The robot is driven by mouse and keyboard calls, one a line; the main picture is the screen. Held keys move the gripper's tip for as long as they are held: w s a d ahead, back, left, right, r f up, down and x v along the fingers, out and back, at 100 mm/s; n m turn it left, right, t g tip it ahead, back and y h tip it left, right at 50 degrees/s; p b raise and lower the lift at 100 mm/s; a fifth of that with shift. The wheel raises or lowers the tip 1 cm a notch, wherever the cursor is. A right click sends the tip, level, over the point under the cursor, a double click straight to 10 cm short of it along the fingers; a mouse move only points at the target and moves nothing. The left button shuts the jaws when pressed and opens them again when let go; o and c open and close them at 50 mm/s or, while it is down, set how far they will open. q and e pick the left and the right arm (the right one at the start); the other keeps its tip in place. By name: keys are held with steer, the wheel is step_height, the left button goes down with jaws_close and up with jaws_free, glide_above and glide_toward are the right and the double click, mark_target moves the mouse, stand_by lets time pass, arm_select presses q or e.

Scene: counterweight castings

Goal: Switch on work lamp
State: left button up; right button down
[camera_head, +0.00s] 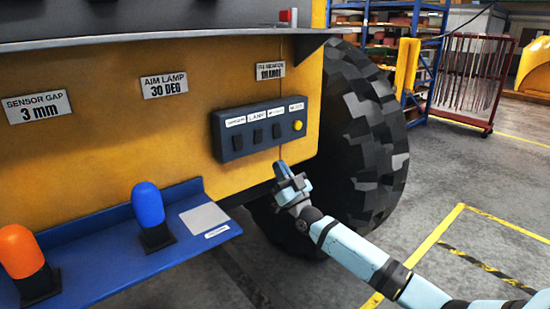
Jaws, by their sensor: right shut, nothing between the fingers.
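A dark switch box (262,128) is fixed to the yellow machine side. It carries several black rocker switches with white labels above them and a yellow round button (298,125) at its right end. One label appears to read LAMP; the switch (258,136) sits under it. Whether any switch is on cannot be told. My right gripper (283,168) is shut and empty, just below the right part of the box and apart from the switches. A plate reading AIM LAMP 30 DEG (164,85) is on the panel to the left. My left gripper is not in view.
A blue shelf (110,256) juts out at lower left with a blue-capped part (148,206) and an orange-capped part (22,252). A large black tyre (365,130) stands right behind my right gripper. An overhanging ledge (170,38) runs above the panel. Open floor lies right.

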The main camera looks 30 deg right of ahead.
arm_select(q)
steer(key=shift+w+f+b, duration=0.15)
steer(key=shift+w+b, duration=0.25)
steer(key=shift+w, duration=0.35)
arm_select(e)
steer(key=f, duration=0.1)
steer(key=s+f, duration=0.1)
steer(key=f, duration=0.1)
steer(key=s+f, duration=0.1)
steer(key=f, duration=0.1)
steer(key=shift+s+d, duration=0.1)
steer(key=shift+s, duration=0.15)
steer(key=shift+s, duration=0.1)
